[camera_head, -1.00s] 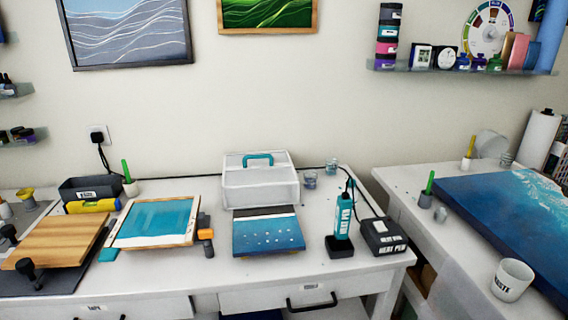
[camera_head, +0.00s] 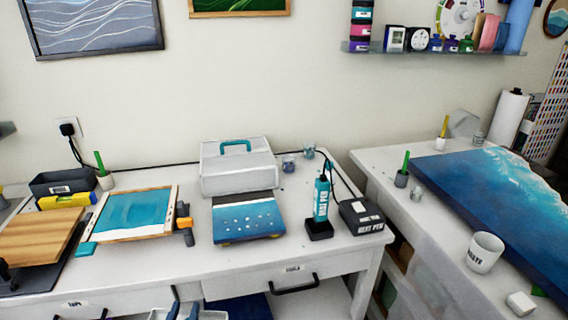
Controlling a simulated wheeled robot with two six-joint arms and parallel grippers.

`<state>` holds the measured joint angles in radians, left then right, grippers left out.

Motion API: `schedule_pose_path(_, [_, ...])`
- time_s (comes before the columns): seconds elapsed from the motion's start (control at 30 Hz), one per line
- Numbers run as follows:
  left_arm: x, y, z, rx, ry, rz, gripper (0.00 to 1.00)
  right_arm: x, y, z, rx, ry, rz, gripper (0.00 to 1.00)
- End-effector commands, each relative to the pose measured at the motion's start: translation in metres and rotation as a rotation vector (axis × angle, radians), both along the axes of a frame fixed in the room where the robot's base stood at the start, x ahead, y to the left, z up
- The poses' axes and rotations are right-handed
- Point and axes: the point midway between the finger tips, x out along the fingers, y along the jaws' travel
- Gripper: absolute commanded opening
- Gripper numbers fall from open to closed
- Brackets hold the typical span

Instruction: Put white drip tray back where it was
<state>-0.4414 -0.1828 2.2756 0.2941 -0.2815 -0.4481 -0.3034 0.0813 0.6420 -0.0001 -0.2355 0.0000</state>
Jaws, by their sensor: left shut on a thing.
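My left gripper (camera_head: 184,309) shows at the bottom edge, in front of the left bench's drawers. It is shut on a pale thing, which I take to be the white drip tray (camera_head: 213,315). Only a small strip of the tray shows on either side of the fingers; the rest is cut off by the frame. The tray is below the bench top and apart from the things on it. My right gripper is not in view.
On the white bench (camera_head: 270,259) stand a white box with a teal handle (camera_head: 238,174), a blue dotted panel (camera_head: 248,217), a framed teal panel (camera_head: 134,214), a teal heat tool (camera_head: 321,200) and a black box (camera_head: 361,217). The bench's front strip is mostly clear.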

Motion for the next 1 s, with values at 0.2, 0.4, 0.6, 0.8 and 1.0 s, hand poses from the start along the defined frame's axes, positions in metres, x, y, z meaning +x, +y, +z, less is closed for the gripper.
schedule_pose_path(0.2, [0.0002, -0.0007, 0.0015, 0.001, 0.0, 0.003, 0.03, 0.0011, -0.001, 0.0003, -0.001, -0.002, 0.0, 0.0])
schedule_pose_path(0.4, [0.0001, -0.0006, 0.0013, 0.001, 0.0, 0.003, 0.03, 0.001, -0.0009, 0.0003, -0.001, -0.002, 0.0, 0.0])
schedule_pose_path(0.6, [0.0001, -0.0005, 0.0012, 0.001, 0.0, 0.003, 0.03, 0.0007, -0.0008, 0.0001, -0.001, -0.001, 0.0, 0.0])
schedule_pose_path(0.8, [0.0001, -0.0005, 0.0011, 0.001, 0.0, 0.003, 0.03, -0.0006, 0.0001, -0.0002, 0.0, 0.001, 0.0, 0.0])
schedule_pose_path(1.0, [-0.0009, 0.0048, -0.0064, 0.005, 0.001, -0.013, 0.03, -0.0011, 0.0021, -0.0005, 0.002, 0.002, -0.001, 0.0])
